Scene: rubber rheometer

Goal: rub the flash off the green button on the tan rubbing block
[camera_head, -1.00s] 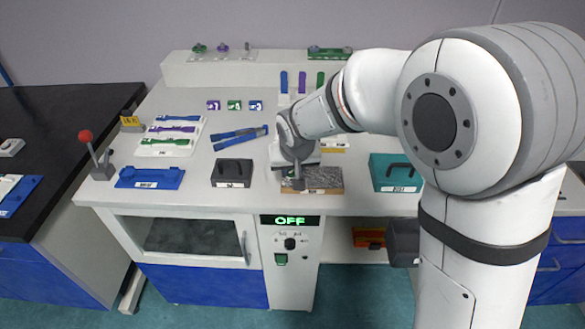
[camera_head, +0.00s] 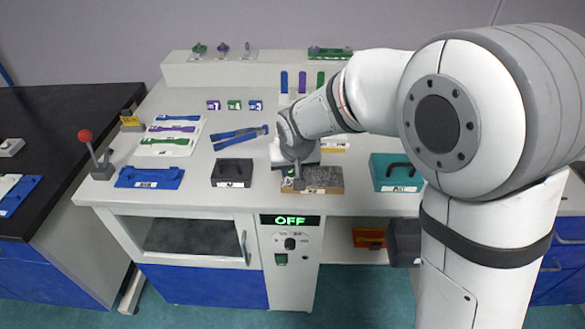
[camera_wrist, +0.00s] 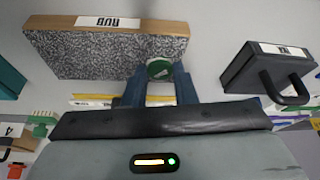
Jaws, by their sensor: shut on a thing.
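The rubbing block (camera_head: 325,178) lies at the front of the bench, its speckled grey top in a tan wooden body. In the wrist view the block (camera_wrist: 90,50) has a label on its wooden edge. My gripper (camera_wrist: 160,74) is shut on the green button (camera_wrist: 160,68), a small round disc between the blue fingertips. The button shows over the block's right end in the wrist view, which is its left end in the head view. I cannot tell whether it touches the block. Flash on its rim is too small to make out. My gripper (camera_head: 296,180) hides part of the block.
A black lidded box (camera_head: 232,172) stands left of the block, and a teal box (camera_head: 396,172) stands to its right. Blue tongs (camera_head: 240,137) lie behind the black box. A blue tray (camera_head: 150,177) and a red-knobbed lever (camera_head: 87,140) are farther left. The cabinet display (camera_head: 290,221) reads OFF.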

